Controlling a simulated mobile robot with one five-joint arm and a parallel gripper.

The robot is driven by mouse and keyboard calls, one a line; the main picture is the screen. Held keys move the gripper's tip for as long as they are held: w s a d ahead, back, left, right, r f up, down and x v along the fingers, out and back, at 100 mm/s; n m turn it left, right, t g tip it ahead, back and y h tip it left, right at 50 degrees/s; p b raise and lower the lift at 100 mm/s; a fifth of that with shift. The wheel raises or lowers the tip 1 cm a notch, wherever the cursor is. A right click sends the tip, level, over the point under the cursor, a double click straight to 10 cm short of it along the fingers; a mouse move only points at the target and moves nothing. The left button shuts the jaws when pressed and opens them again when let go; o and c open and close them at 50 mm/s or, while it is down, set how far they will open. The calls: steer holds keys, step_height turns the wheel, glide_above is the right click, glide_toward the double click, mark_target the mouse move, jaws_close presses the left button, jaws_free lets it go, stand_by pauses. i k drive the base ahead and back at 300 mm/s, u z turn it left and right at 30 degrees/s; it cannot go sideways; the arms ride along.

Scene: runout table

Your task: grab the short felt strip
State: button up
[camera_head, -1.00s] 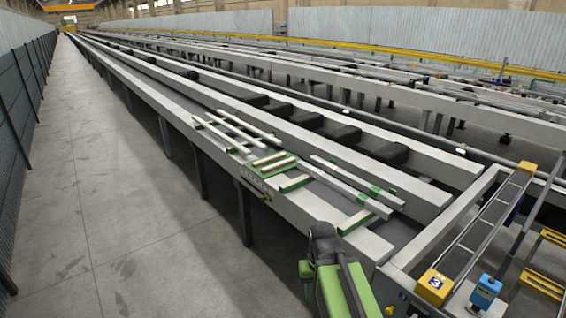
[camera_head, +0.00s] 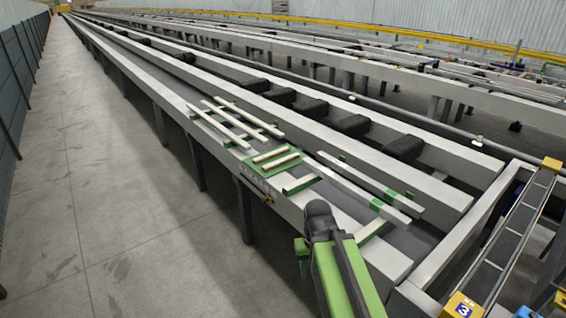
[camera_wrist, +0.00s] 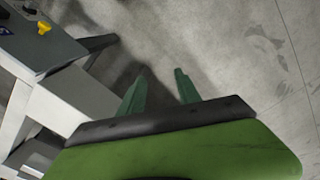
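In the head view, several pale strips lie on the near runout table. Two short pale strips (camera_head: 275,157) lie side by side on a green pad (camera_head: 254,168). Another short pale strip with green along it (camera_head: 301,184) lies just right of the pad. I cannot tell which short piece is the felt strip. My gripper (camera_wrist: 160,76) shows in the wrist view with its two green fingers apart and nothing between them. It points at bare concrete floor, and no strip shows there.
Longer pale strips (camera_head: 222,128) lie behind the pad, and long bars with green bands (camera_head: 365,185) lie to the right. The table's pale side beam (camera_head: 385,258) runs along the near edge. Left of it the concrete floor (camera_head: 130,230) is clear.

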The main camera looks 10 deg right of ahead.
mark_target(270, 166)
steer(key=u, duration=0.4)
steer(key=i, duration=0.75)
steer(key=u, duration=0.7)
steer(key=i, duration=2.4)
steer(key=z, duration=0.55)
steer(key=k, duration=0.8)
steer(key=z, duration=0.2)
steer(key=i, duration=0.85)
steer(key=u, duration=0.05)
